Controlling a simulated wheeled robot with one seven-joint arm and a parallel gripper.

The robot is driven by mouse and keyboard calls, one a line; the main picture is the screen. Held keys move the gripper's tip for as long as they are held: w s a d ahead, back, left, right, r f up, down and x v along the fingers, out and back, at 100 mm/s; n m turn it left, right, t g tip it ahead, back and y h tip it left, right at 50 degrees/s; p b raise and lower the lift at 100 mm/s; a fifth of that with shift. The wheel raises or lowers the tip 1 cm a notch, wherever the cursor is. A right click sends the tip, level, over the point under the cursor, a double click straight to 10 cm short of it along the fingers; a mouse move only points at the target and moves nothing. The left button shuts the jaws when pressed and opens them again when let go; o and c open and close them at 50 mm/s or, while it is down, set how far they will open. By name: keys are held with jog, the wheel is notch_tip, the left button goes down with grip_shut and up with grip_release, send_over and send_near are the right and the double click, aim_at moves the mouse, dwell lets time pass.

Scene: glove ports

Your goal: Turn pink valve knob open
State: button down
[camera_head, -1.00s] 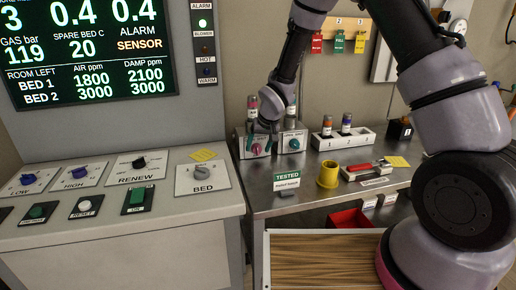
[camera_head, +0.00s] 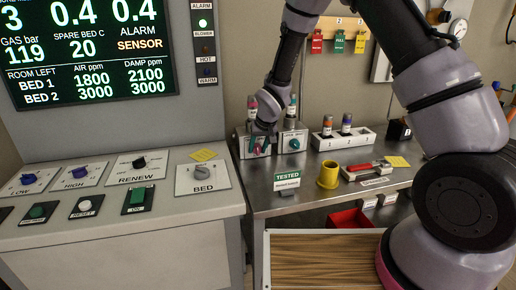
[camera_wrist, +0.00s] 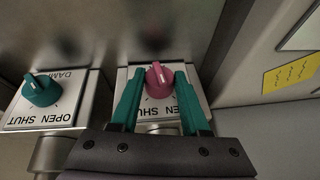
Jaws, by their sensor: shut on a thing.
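The pink valve knob (camera_head: 256,150) is on the front of the left valve box on the steel bench. In the wrist view the pink knob (camera_wrist: 159,82) has a pale pointer line and sits between the two green fingers of my gripper (camera_wrist: 158,75). The fingers are closed on its sides. The OPEN and SHUT lettering under it appears upside down and is partly covered by my fingers. In the head view my gripper (camera_head: 257,144) reaches the knob from above and partly hides it.
A teal knob (camera_wrist: 40,90) on the neighbouring valve box stands close beside my gripper. A grey control console (camera_head: 120,215) is to the left.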

jog(key=shift+a, duration=0.1)
jog(key=shift+s+a+n+t+h, duration=0.15)
jog(key=shift+n+t+h, duration=0.15)
jog(key=shift+h, duration=0.6)
jog(key=shift+a+f+n+t+h, duration=0.1)
jog(key=shift+n+t+h, duration=0.2)
jog(key=shift+h, duration=0.8)
jog(key=shift+a+n+t+h, duration=0.1)
jog(key=shift+t+h, duration=0.3)
jog(key=shift+h, duration=0.7)
jog(key=shift+c, duration=2)
grip_release()
jog(key=v, duration=1)
jog(key=shift+s+a+r, duration=0.15)
jog(key=shift+r, duration=0.1)
